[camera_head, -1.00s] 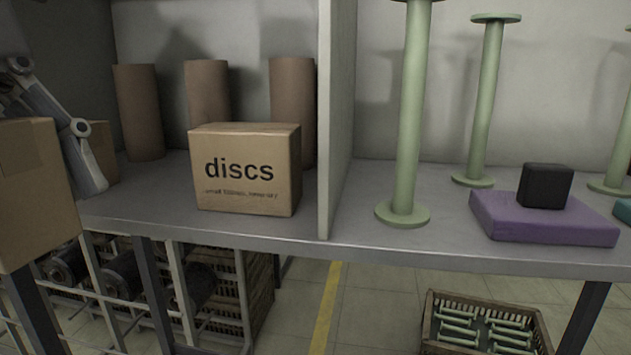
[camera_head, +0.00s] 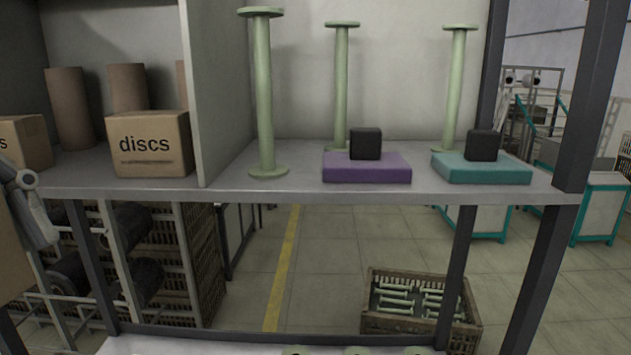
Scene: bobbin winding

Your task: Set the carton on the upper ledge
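A plain brown carton (camera_head: 12,260) is cut off by the left edge, close to the camera and in front of the shelf. Part of my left arm and gripper (camera_head: 32,212) shows beside it; the fingertips and any contact with the carton cannot be made out. The upper ledge (camera_head: 225,188) is a grey shelf across the view. On its left part stand a carton marked "discs" (camera_head: 150,145) and another carton (camera_head: 24,142) at the left edge. My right gripper is out of view.
An upright divider (camera_head: 215,90) splits the ledge. Brown cylinders (camera_head: 70,108) stand behind the cartons. Right of the divider are tall green bobbins (camera_head: 263,95), a purple block (camera_head: 366,167) and a teal block (camera_head: 482,168), each topped by a black cube. A crate (camera_head: 420,325) sits below.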

